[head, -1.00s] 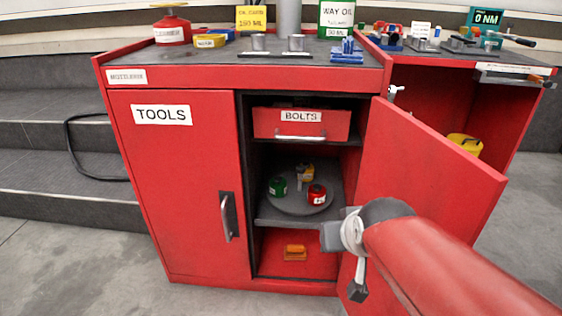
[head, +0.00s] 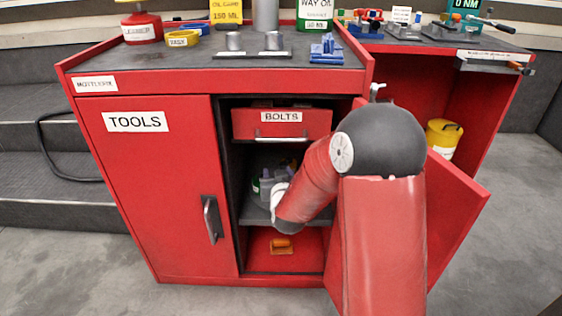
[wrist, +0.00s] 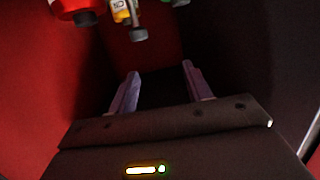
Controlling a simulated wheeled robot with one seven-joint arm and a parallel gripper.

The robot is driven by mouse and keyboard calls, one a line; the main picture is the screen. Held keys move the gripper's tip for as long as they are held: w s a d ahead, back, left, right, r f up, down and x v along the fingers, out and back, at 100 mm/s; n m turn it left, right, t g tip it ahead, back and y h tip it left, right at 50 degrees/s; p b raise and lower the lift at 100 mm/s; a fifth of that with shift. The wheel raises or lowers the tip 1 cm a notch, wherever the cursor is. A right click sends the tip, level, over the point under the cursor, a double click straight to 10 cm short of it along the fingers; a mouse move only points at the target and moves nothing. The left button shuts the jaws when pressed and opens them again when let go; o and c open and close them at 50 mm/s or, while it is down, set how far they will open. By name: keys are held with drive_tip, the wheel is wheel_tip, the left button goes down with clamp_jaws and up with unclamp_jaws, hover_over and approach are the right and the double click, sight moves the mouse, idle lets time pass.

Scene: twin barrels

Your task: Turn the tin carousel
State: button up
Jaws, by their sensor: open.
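The tin carousel stands on the middle shelf (head: 258,214) of the red cabinet, but my arm hides its round plate in the head view. Part of a green tin (head: 256,185) shows left of my gripper (head: 275,178), which is inside the shelf space and mostly hidden by my wrist. In the wrist view my gripper (wrist: 160,86) has its two fingers apart with nothing between them. A red tin (wrist: 74,8), a yellow tin (wrist: 122,11) and a bit of a green tin (wrist: 179,2) show at the top edge, beyond the fingertips and apart from them.
The BOLTS drawer (head: 282,124) is just above the shelf space. The shut TOOLS door (head: 160,190) bounds it on the left; the open door (head: 455,205) is on the right, behind my arm. An orange object (head: 281,243) lies on the cabinet floor.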

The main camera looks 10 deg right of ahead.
sight(284, 166)
drive_tip(key=f+h, duration=0.1)
drive_tip(key=w+d+f+m+t, duration=0.1)
drive_tip(key=f, duration=0.1)
drive_tip(key=f+t+h+p, duration=0.1)
drive_tip(key=shift+w+d+f+m+h, duration=0.25)
drive_tip(key=shift+d+f+m+h, duration=0.05)
drive_tip(key=shift+d, duration=0.1)
drive_tip(key=w, duration=0.2)
drive_tip(key=w+d, duration=0.1)
drive_tip(key=w, duration=0.4)
drive_tip(key=shift+w+d, duration=0.2)
drive_tip(key=shift+d, duration=0.05)
drive_tip(key=shift+c, duration=0.3)
clamp_jaws()
